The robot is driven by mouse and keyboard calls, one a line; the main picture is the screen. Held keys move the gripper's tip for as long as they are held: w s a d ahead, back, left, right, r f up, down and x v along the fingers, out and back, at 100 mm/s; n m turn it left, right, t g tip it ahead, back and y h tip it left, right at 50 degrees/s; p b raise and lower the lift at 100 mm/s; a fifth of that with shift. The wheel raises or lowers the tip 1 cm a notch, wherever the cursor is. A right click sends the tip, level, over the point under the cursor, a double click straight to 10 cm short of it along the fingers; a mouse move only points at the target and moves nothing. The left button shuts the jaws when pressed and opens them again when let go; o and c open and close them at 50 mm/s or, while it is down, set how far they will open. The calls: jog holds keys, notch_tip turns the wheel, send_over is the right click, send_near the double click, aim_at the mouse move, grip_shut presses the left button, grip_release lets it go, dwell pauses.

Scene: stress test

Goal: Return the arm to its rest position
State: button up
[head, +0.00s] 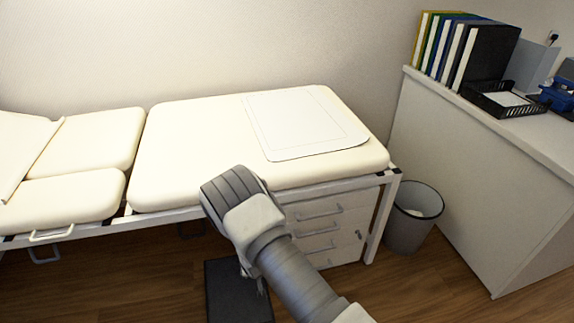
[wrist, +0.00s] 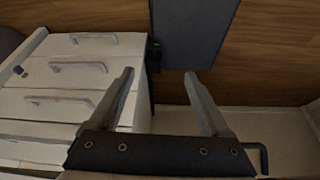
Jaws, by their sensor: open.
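My arm (head: 290,270) reaches up from the bottom of the head view, and its grey bent joint (head: 235,195) is in front of the near edge of the exam couch. In the wrist view my gripper (wrist: 160,80) is open, with its two fingers spread apart and nothing between them. In the head view the gripper is mostly hidden behind the arm, low beside the couch. The wrist view shows the white drawer cabinet (wrist: 60,85) at the left and a dark flat panel (wrist: 195,30) beyond the fingertips.
The cream couch (head: 190,150) carries a white sheet (head: 305,120). Drawers (head: 325,235) stand under it. A grey bin (head: 413,225) stands between couch and white counter (head: 460,170), which holds binders (head: 490,55) and a black tray (head: 480,97). Wooden floor (head: 440,290) is clear at lower right.

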jog(key=w+d+r+m, duration=0.1)
jog(key=d+r, duration=0.2)
jog(key=r, duration=0.8)
jog(key=d+r, duration=0.3)
jog(key=r, duration=0.7)
jog(key=w+d+r+m, duration=0.1)
jog(key=d+r, duration=0.2)
jog(key=r, duration=0.8)
jog(key=s+d+r, duration=0.4)
jog(key=s+r, duration=0.1)
jog(key=r, duration=0.2)
jog(key=s+d+r, duration=0.4)
jog(key=s+r, duration=0.1)
jog(key=r, duration=0.2)
jog(key=s+d+r+t, duration=0.1)
jog(key=s+d+r, duration=0.2)
jog(key=s, duration=0.5)
jog(key=s+d+r, duration=0.3)
jog(key=s+d, duration=0.1)
jog(key=s, duration=0.4)
notch_tip(320, 180, up, 17)
jog(key=p, duration=1.7)
jog(key=shift+s+a+h, duration=0.25)
jog(key=shift+s+h, duration=0.05)
jog(key=shift+h, duration=0.1)
jog(key=shift+a, duration=0.1)
